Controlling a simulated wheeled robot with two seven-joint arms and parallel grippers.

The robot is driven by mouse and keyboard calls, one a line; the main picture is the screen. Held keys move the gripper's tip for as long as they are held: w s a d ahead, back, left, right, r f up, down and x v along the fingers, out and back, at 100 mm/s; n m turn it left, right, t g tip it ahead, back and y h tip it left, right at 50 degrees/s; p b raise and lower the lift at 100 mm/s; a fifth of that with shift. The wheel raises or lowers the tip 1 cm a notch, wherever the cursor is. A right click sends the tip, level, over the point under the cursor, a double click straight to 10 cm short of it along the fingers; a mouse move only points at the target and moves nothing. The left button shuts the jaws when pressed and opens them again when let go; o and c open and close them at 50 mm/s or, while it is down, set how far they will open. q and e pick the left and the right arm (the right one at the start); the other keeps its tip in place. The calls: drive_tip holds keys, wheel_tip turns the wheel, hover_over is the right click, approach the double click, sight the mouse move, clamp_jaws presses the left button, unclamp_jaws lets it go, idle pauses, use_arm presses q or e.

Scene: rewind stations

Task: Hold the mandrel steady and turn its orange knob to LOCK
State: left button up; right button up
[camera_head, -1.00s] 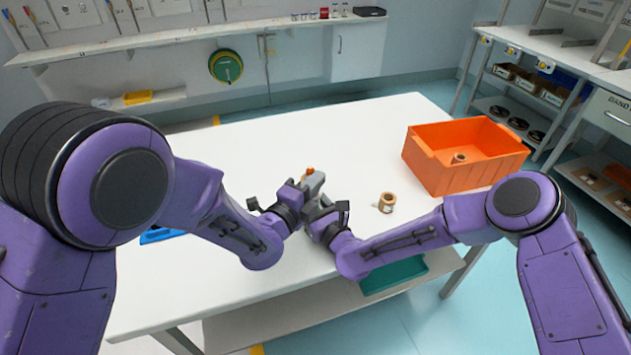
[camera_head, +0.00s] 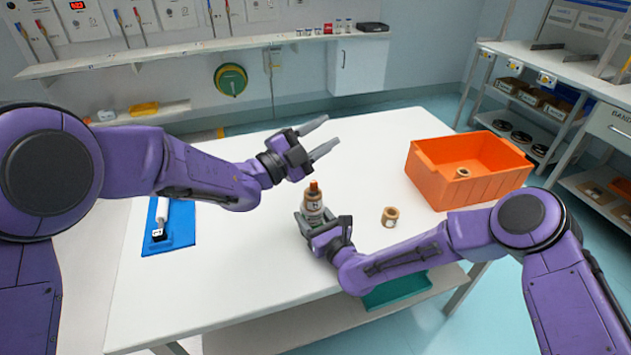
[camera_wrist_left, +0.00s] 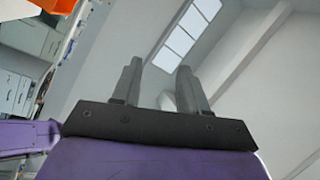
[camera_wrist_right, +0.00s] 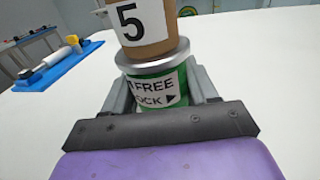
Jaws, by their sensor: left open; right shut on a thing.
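The mandrel (camera_wrist_right: 160,85) stands upright on the white table, with a green body and a label reading FREE and LOCK with an arrow. A brown roll (camera_wrist_right: 140,22) marked 5 sits on top of it. The orange knob (camera_head: 314,187) tops the stack in the head view. My right gripper (camera_head: 308,222) is shut around the mandrel's body; its fingers flank the green part in the right wrist view. My left gripper (camera_head: 324,138) is open and empty, raised above and behind the knob, apart from it. The knob's exact setting is too small to read.
An orange bin (camera_head: 455,190) with a roll inside stands at the right of the table. A loose brown roll (camera_head: 390,217) stands right of the mandrel. A blue tray (camera_head: 180,236) with a white tool lies at the left. The table's back middle is clear.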

sight(314, 181)
use_arm(q)
drive_tip(key=a+f+n+g+h, duration=0.1)
drive_tip(key=a+f+n+g, duration=0.4)
drive_tip(key=a+f+g, duration=0.75)
drive_tip(key=shift+t, duration=0.35)
drive_tip(key=d, duration=1.1)
drive_tip(key=shift+f, duration=0.25)
clamp_jaws()
